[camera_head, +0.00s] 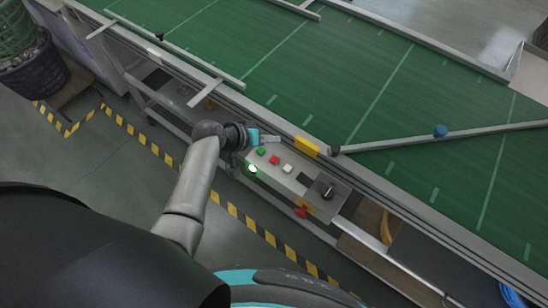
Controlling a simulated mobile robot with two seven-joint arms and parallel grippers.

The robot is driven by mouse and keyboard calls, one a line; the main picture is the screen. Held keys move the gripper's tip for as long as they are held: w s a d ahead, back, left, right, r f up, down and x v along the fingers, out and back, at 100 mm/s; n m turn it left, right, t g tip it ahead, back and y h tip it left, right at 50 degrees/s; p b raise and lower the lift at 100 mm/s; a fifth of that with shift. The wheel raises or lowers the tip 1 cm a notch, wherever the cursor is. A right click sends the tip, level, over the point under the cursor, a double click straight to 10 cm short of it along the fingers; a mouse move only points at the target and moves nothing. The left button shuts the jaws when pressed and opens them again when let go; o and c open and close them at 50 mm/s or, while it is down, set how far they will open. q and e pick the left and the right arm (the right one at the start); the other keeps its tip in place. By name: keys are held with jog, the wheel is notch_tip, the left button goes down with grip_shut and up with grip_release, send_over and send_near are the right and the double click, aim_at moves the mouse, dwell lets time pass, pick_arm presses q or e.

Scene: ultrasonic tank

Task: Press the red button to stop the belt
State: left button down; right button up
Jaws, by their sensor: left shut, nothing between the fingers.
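The red button (275,160) sits on a grey control panel (305,180), between a green button (261,152) and a white button (288,169). My left gripper (276,140) is shut and empty. Its fingers are over the far edge of the panel, behind the green and red buttons, and look apart from the red button. The exact height above the panel cannot be told. A green lamp (252,168) glows on the panel's front side. The green belt (350,75) runs behind the panel. My right gripper is out of view.
A yellow block (306,146) stands on the rail behind the panel. A diagonal guide bar (440,137) crosses the belt.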

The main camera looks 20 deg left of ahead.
pick_arm(q)
jog(key=shift+f, duration=0.1)
jog(key=b, duration=0.7)
send_over(278, 158)
jog(key=s+a, duration=0.2)
notch_tip(278, 158, down, 7)
jog(key=shift+d+f, duration=0.1)
jog(key=shift+d, duration=0.05)
jog(key=shift+f+b, duration=0.45)
jog(key=shift+f, duration=0.3)
dwell(0.9)
jog(key=shift+f, duration=0.45)
jog(key=shift+f+b, duration=0.4)
jog(key=shift+b, duration=0.2)
dwell(0.3)
jog(key=shift+r, duration=0.1)
jog(key=shift+r+p, duration=0.75)
jog(key=shift+p, duration=0.2)
